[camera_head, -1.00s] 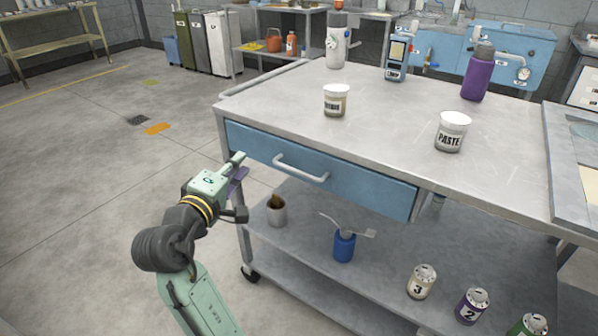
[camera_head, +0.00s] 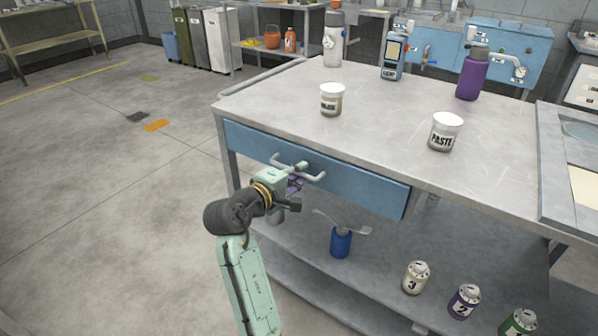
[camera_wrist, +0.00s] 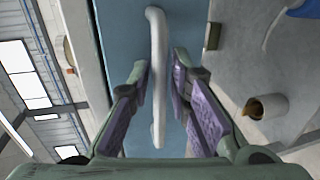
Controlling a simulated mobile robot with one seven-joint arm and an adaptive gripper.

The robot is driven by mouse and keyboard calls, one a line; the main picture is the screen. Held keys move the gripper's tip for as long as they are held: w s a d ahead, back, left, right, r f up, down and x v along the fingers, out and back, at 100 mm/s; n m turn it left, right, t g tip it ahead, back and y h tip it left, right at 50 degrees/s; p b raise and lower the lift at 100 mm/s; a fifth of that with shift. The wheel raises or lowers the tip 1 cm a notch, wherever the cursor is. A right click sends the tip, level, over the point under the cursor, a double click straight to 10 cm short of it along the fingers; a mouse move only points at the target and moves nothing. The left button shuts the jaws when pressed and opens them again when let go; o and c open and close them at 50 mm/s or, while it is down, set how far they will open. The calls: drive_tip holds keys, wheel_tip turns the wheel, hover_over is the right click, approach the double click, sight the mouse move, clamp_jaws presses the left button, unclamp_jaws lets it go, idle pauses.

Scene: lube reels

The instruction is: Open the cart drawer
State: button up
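The cart drawer (camera_head: 370,187) has a blue front set under the grey cart top (camera_head: 400,125) and sits flush with the cart frame. Its pale bar handle (camera_head: 308,173) runs along the front, left of the middle. My gripper (camera_head: 297,178) is at the handle in the head view. In the wrist view the handle (camera_wrist: 157,75) passes between the purple pads of my open gripper (camera_wrist: 158,85), with a gap visible to the right pad and the left pad very near the bar. I cannot tell whether the left pad touches it.
The lower shelf holds a blue oil can (camera_head: 341,242) and several small cans. The floor to the left is clear.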

drive_tip(key=shift+w, duration=0.1)
drive_tip(key=shift+c, duration=0.4)
clamp_jaws()
idle(0.3)
